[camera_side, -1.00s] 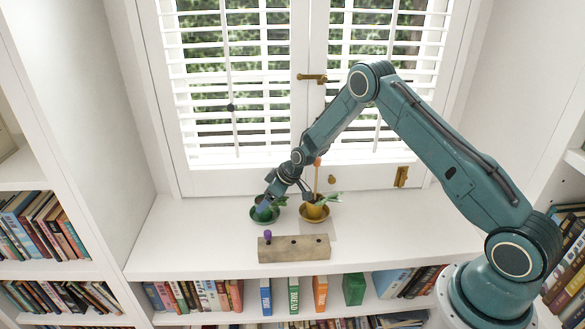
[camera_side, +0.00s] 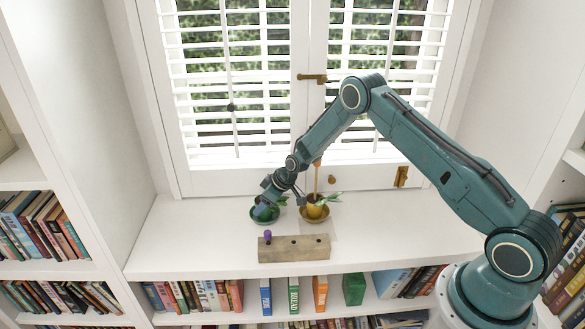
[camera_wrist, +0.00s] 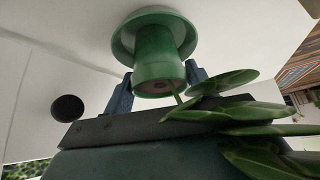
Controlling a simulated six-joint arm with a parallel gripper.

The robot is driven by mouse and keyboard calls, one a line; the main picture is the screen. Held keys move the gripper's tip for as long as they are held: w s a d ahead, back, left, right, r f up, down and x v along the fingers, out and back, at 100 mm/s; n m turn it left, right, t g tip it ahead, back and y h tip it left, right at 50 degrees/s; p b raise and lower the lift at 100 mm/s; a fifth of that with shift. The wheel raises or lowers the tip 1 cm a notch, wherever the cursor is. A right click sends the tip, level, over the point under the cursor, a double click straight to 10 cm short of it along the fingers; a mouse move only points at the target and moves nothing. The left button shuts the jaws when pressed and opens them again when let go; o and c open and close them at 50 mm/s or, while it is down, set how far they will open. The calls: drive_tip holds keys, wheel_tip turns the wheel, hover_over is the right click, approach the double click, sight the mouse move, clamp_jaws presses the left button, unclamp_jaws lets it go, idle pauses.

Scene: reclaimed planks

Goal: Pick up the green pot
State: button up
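The green pot (camera_wrist: 158,55) stands in its green saucer (camera_wrist: 125,40), also visible in the side view (camera_side: 257,220) on the white sill. Its leafy plant (camera_wrist: 235,100) spreads across the right of the wrist view. My gripper (camera_wrist: 158,84) has one finger on each side of the pot; small gaps seem to show beside it, so the fingers look open around it. In the side view my gripper (camera_side: 264,204) covers much of the pot.
A wooden block (camera_side: 294,249) with holes and a purple peg (camera_side: 267,236) lies in front. The white sill (camera_side: 195,230) is clear to the left. Shuttered windows stand behind.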

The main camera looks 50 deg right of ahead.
drive_tip(key=c, duration=0.8)
drive_tip(key=shift+o, duration=0.2)
drive_tip(key=shift+r, duration=0.1)
wheel_tip(320, 180, up, 20)
drive_tip(key=shift+r, duration=0.15)
idle(0.6)
drive_tip(key=shift+r, duration=1.3)
drive_tip(key=shift+m+h, duration=0.6)
drive_tip(key=shift+m, duration=0.3)
wheel_tip(320, 180, down, 19)
drive_tip(key=shift+f, duration=0.15)
